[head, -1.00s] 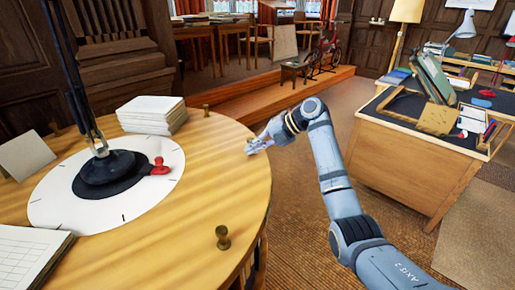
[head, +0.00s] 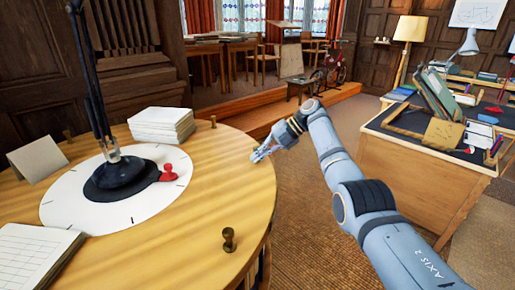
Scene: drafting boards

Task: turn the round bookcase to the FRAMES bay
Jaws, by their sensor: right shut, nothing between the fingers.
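The round bookcase (head: 215,190) has a wide round wooden top that fills the left half of the head view. Small brass-coloured pegs stand near its rim: one at the front (head: 229,239), one at the back right (head: 213,121) and one at the back left (head: 68,135). A white dial (head: 75,210) with tick marks lies on the top, with a red knobbed piece (head: 168,174) at its right side. I cannot read any FRAMES label, and the bays below are hidden. My right gripper (head: 258,156) is shut and empty at the right rim; contact is unclear. My left gripper is out of view.
A black lamp base (head: 115,178), a paper stack (head: 162,124), a blank card (head: 38,160) and a ruled pad (head: 35,255) are on the top. A desk (head: 410,185) stands right, a wooden step (head: 255,117) behind. Carpet between is clear.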

